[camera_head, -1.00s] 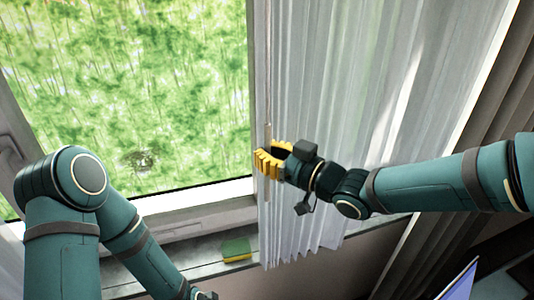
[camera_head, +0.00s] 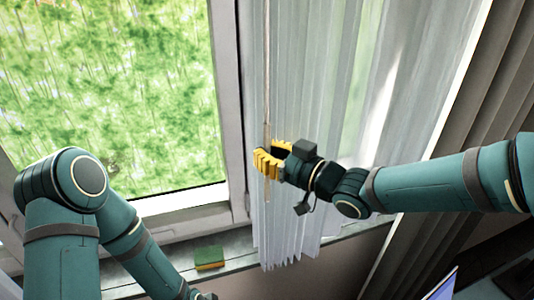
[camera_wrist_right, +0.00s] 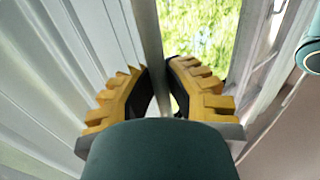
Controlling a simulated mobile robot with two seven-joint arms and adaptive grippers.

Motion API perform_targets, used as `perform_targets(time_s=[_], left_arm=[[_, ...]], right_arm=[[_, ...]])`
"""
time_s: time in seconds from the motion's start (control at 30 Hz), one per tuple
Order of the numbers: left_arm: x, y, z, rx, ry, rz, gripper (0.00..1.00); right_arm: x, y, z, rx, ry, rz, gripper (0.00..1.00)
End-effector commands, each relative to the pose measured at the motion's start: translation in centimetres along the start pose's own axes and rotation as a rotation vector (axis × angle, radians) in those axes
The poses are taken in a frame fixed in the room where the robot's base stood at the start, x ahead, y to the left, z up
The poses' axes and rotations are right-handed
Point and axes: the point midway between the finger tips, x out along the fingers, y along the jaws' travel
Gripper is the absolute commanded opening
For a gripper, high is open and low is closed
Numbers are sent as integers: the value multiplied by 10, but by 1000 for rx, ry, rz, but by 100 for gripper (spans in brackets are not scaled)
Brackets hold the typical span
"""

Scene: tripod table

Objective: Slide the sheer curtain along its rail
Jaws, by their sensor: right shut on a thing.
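The sheer white curtain (camera_head: 310,90) hangs in narrow folds right of the window pane in the head view. A thin pale draw rod (camera_head: 266,60) hangs down along its left part. My right gripper (camera_head: 268,160) has yellow ribbed fingers and is shut on this rod in front of the curtain. In the right wrist view the rod (camera_wrist_right: 148,45) runs between the fingers, with curtain folds (camera_wrist_right: 60,60) to the left. The rail is out of view. My left arm comes in at the lower left; its gripper is below the picture edge.
The window (camera_head: 110,90) shows green foliage. A green and yellow sponge (camera_head: 209,257) lies on the sill (camera_head: 235,243) below it. A heavier grey-brown curtain (camera_head: 465,120) hangs at the right. A screen edge (camera_head: 440,284) shows at the lower right.

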Motion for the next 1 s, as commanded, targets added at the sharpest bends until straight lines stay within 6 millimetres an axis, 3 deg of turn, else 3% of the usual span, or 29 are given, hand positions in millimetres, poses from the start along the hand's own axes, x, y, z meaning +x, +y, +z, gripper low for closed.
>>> perform_targets(time_s=[0.27,0.3,0.37,0.77,1.0], left_arm=[[0,0,0,-1,0,0,44],[0,0,0,-1,0,0,44],[0,0,0,-1,0,0,44],[0,0,0,0,0,0,44],[0,0,0,0,0,0,44]], right_arm=[[0,0,1,1,-1,0,0],[0,0,1,1,-2,-1,23],[0,0,1,1,-1,-1,44],[-5,0,0,0,0,1,44],[-45,1,0,-3,-1,5,44]])
